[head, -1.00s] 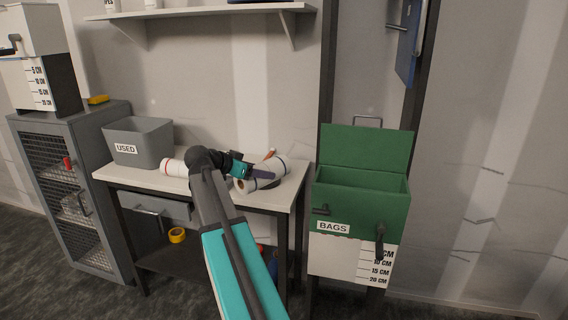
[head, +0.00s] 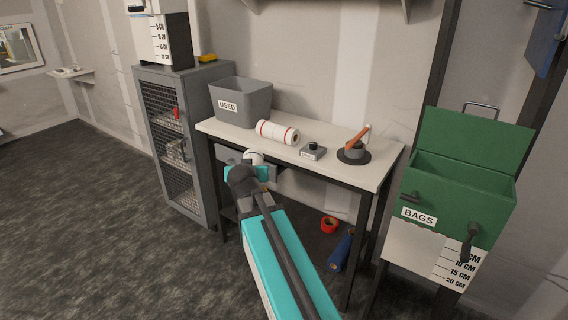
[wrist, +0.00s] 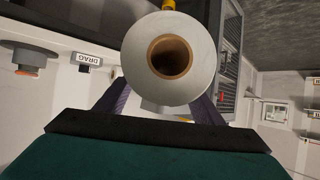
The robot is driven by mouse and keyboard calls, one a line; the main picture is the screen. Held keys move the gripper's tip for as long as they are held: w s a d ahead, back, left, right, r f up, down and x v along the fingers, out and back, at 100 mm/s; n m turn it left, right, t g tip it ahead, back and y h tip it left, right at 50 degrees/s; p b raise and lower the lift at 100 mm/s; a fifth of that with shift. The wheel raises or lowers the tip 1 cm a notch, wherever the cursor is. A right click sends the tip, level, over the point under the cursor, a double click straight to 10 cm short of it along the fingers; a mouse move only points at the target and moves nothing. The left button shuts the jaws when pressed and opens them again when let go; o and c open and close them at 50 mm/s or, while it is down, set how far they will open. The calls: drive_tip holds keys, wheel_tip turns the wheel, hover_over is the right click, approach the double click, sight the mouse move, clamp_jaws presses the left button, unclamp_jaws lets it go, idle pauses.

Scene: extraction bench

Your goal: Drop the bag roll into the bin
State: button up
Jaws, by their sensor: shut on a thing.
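My gripper (head: 250,171) is shut on a white bag roll (head: 253,157), in front of the bench in the head view and mostly hidden by my arm. In the wrist view the held roll (wrist: 203,82) shows its round end and brown core between the fingers (wrist: 163,103). A green bin (head: 458,205) labelled BAGS, its lid up, stands at the right, apart from my gripper. A grey open bin (head: 256,104) labelled USED stands on the bench's left end. Another white roll with red stripes (head: 278,133) lies on the bench.
On the bench (head: 225,130) are a small grey box with a black knob (head: 312,152) and a dark round item with an orange-brown handle (head: 354,152). A mesh cabinet (head: 172,150) stands left. Open floor (head: 110,220) lies at the left.

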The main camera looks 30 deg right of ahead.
drive_tip(key=a+n+t+y, duration=0.1)
drive_tip(key=a+n+y, duration=0.4)
drive_tip(key=a, duration=1.3)
drive_tip(key=shift+w+a+r+n+t+y, duration=0.35)
drive_tip(key=shift+w+r+n+t+y, duration=0.05)
drive_tip(key=shift+y, duration=0.1)
